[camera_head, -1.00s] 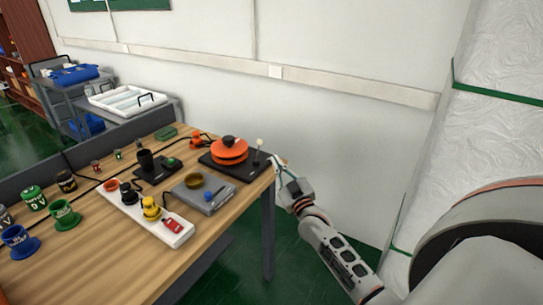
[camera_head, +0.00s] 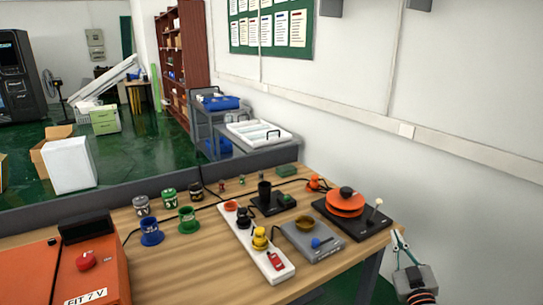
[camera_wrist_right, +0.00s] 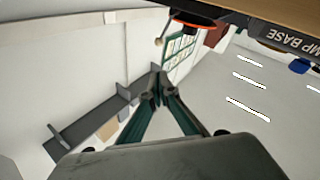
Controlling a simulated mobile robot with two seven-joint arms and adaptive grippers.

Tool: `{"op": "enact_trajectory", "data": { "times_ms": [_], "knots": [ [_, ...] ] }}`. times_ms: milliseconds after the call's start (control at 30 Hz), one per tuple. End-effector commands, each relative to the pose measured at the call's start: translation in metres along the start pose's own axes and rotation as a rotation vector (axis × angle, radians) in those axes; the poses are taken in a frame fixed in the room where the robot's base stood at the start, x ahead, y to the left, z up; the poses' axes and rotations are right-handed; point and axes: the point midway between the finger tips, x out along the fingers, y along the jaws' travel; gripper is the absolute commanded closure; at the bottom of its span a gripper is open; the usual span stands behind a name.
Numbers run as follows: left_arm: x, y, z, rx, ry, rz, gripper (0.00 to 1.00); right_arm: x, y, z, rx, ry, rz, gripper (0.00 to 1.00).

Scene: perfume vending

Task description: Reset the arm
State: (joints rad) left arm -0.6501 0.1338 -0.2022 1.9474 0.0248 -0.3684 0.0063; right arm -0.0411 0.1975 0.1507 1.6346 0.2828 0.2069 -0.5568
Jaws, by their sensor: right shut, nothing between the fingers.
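My right gripper (camera_head: 399,238) is at the right end of the wooden table (camera_head: 190,262), just beyond its edge and beside the black base with the orange round piece (camera_head: 345,203). Its fingers are together and empty. In the right wrist view the same gripper (camera_wrist_right: 160,92) shows with its green-sided fingers meeting at the tips, nothing between them. The table edge and the underside of a base appear at the top of that view. My left gripper is not in view.
The table holds a white strip (camera_head: 258,246) with coloured plugs, a grey box (camera_head: 306,240), several coloured cups and an orange box (camera_head: 88,278) at the near left. A trolley with a white tray (camera_head: 258,134) stands behind. The wall is close on the right.

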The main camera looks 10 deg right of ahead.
Motion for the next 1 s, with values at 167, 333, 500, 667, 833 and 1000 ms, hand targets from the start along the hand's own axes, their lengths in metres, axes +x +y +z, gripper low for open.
{"op": "enact_trajectory", "data": {
  "times_ms": [167,333,500,667,833,1000],
  "knots": [
    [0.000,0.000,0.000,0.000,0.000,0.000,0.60,-0.050,-0.060,0.032,0.015,-0.108,-0.132,1.00],
    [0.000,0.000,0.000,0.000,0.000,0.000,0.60,-0.134,-0.135,0.067,0.048,-0.274,-0.301,1.00],
    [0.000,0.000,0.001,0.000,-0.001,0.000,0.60,-0.231,-0.195,0.090,0.082,-0.451,-0.444,1.00],
    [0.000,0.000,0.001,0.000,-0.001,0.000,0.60,-0.311,-0.232,0.098,0.113,-0.594,-0.535,1.00],
    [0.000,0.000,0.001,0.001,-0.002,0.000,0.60,-0.357,-0.248,0.098,0.129,-0.679,-0.579,1.00],
    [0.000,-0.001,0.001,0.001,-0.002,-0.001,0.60,-0.367,-0.252,0.097,0.134,-0.698,-0.587,1.00]
  ]
}}
